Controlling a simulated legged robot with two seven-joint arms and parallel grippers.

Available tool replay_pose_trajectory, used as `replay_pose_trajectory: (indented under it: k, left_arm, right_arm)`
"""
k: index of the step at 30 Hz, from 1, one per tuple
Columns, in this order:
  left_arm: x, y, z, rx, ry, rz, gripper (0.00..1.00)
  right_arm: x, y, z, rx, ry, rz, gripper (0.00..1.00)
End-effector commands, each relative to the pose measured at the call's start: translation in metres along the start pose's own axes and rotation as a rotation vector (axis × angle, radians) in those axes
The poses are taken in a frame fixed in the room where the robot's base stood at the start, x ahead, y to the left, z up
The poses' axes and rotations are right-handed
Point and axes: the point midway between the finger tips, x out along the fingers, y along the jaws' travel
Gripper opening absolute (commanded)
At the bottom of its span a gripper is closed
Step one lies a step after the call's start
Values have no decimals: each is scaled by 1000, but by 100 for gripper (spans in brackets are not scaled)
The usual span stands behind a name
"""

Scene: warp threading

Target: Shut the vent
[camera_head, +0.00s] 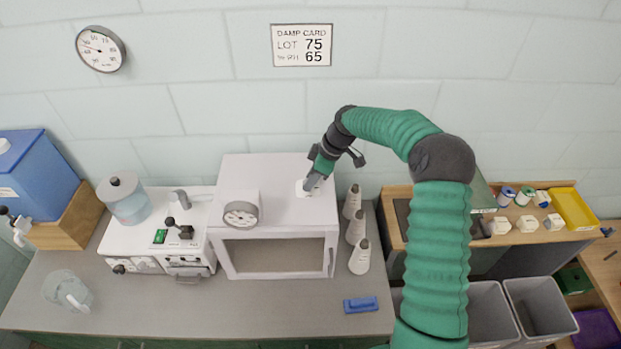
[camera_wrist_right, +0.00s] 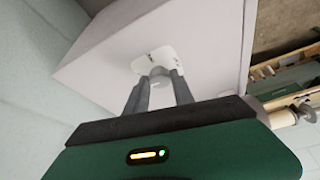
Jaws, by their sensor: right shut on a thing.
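The pale box-shaped cabinet (camera_head: 265,180) stands on the counter, with a dial and a window in its front. The vent is a small white fitting (camera_head: 303,189) on the right part of its top; the wrist view shows its rounded plate (camera_wrist_right: 155,61). My right gripper (camera_head: 311,186) reaches down onto it from above and is shut on the vent's small knob (camera_wrist_right: 158,73), between the two grey fingers (camera_wrist_right: 156,84). The fingers hide much of the knob, and I cannot tell how far open the vent is. My left gripper is not in view.
Several thread cones (camera_head: 357,228) stand close to the cabinet's right side. A blue block (camera_head: 361,304) lies on the counter in front of them. A white machine (camera_head: 160,237) stands left of the cabinet. Grey bins (camera_head: 540,306) are at the right. The front counter is mostly clear.

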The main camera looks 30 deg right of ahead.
Motion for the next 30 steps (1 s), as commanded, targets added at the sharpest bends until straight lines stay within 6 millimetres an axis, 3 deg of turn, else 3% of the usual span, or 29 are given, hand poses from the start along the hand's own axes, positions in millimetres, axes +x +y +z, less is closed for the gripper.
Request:
replay_pose_trajectory:
  k: [20,21,25,30]
  left_arm:
    - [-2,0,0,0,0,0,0]
    - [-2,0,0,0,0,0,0]
    - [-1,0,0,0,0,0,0]
    - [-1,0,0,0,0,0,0]
  right_arm:
    - [-2,3,0,-57,0,-15,0]
    - [-2,3,0,-57,0,-15,35]
    - [-1,2,0,-56,0,-17,51]
    - [-1,2,0,-55,0,-19,51]
